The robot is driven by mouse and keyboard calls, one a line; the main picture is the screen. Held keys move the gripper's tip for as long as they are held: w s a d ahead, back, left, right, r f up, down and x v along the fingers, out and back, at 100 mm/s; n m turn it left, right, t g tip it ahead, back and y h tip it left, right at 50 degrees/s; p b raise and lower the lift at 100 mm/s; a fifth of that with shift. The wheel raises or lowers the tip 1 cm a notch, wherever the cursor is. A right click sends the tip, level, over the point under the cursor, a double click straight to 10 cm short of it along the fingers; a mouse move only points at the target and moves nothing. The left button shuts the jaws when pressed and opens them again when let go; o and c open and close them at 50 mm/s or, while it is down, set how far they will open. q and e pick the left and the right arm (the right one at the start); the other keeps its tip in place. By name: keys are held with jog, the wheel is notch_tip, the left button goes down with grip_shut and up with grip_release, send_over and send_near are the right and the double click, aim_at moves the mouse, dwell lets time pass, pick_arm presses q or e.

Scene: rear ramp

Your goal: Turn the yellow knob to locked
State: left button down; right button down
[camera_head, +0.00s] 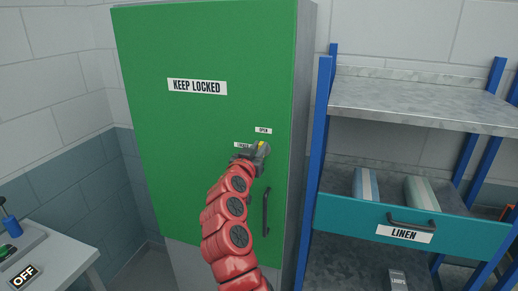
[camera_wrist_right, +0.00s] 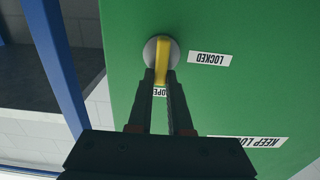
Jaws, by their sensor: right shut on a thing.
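The yellow knob (camera_head: 262,145) sits on a round grey plate on the green cabinet door (camera_head: 215,55). In the right wrist view, which is upside down, the yellow knob (camera_wrist_right: 163,58) has its bar lined up with the OPEN label (camera_wrist_right: 160,92). The LOCKED label (camera_wrist_right: 209,58) is beside the plate, a quarter turn away. My right gripper (camera_head: 256,152) is at the knob. In the wrist view its two dark fingers (camera_wrist_right: 161,80) are shut on the knob's bar, one on each side. My left gripper is not in view.
A black door handle (camera_head: 266,212) is below the knob, close to my right arm. A blue-framed shelf (camera_head: 420,100) with a teal LINEN drawer (camera_head: 345,216) stands at the right. A grey bench (camera_head: 55,250) is at the lower left.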

jog(key=shift+w+a+f+n+b, duration=0.15)
jog(key=shift+a+f+n, duration=0.25)
jog(key=shift+n, duration=2.6)
jog(key=shift+w+a+f+n+b, duration=0.1)
jog(key=shift+a+f+n, duration=0.25)
jog(key=shift+n, duration=2.65)
jog(key=shift+w+a+f+n+b, duration=0.15)
jog(key=shift+a+f+n, duration=0.25)
jog(key=shift+n, duration=2.6)
jog(key=c, duration=0.8)
grip_release()
jog(key=shift+c, duration=0.2)
jog(key=shift+s, duration=0.1)
